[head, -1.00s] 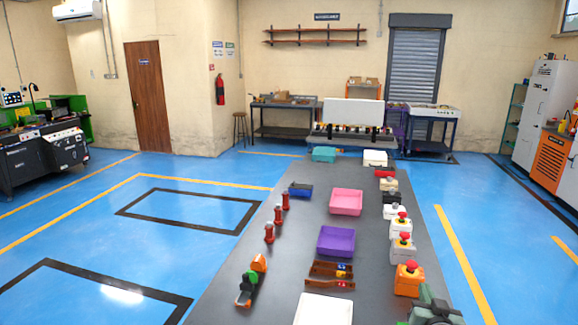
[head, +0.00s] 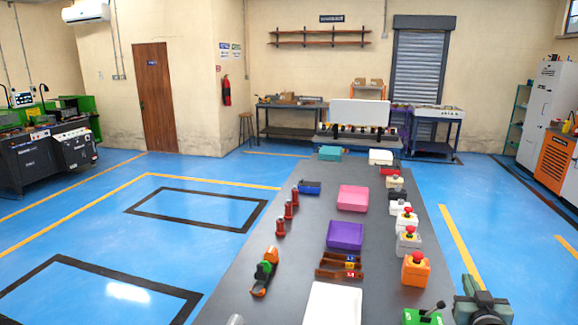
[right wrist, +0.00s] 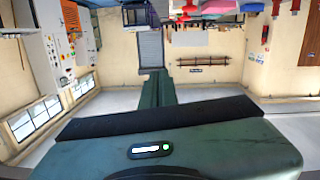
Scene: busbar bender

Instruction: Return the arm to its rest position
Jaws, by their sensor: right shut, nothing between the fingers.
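My right gripper (head: 470,283) is at the bottom right of the head view, by the right edge of the table (head: 290,265). It is dark green, shut and empty. In the right wrist view its closed fingers (right wrist: 156,85) point out into the room, which shows upside down. No object touches the fingers there. My left gripper cannot be made out in the head view.
A green box with a black lever (head: 424,313) stands close left of my right gripper. An orange box with a red button (head: 415,270) is farther back. A white tray (head: 332,304), purple bin (head: 345,236) and pink bin (head: 353,198) line the table's middle.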

